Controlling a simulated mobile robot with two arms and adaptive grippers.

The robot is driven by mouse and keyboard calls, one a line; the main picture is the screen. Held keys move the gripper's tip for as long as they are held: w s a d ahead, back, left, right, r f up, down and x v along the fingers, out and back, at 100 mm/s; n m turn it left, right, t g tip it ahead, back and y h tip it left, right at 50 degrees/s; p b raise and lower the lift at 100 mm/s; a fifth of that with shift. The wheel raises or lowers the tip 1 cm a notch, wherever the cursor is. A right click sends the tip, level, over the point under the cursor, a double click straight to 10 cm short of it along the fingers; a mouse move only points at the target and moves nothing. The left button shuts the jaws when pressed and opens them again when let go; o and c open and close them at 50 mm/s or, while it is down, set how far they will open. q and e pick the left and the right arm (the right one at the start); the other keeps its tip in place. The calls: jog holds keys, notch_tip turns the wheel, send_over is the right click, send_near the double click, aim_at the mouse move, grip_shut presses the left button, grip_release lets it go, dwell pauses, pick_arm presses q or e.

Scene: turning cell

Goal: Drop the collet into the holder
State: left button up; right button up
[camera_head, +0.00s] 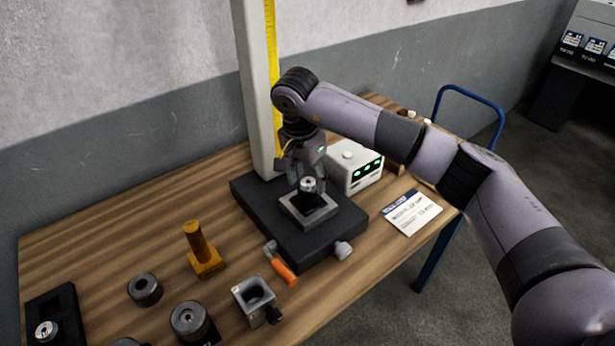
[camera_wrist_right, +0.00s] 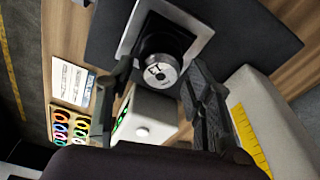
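A dark cylinder with a silver top, apparently the collet (camera_head: 308,185), stands upright in or just over a square grey frame (camera_head: 325,211), apparently the holder. The frame is on a black base plate. In the right wrist view the silver top (camera_wrist_right: 161,71) shows lettering, and the frame (camera_wrist_right: 137,22) surrounds the dark body. How deep it sits is hidden. My right gripper (camera_head: 307,172) points down over it. Its fingers (camera_wrist_right: 158,76) stand apart on either side of the top, with a small gap visible on one side. My left gripper is not in view.
A grey column with a yellow scale (camera_head: 271,80) rises behind the base plate (camera_head: 262,207). A white box with green lights (camera_head: 354,168) stands close on the right. An orange lever (camera_head: 283,270), a hollow grey block (camera_head: 255,298), a brass post (camera_head: 202,250) and dark rings (camera_head: 145,289) stand in front.

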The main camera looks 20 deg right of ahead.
jog(key=shift+o, duration=0.6)
jog(key=shift+r, duration=0.1)
notch_tip(320, 180, up, 12)
jog(key=s+a, duration=0.1)
jog(key=shift+a, duration=0.25)
jog(key=shift+f, duration=0.2)
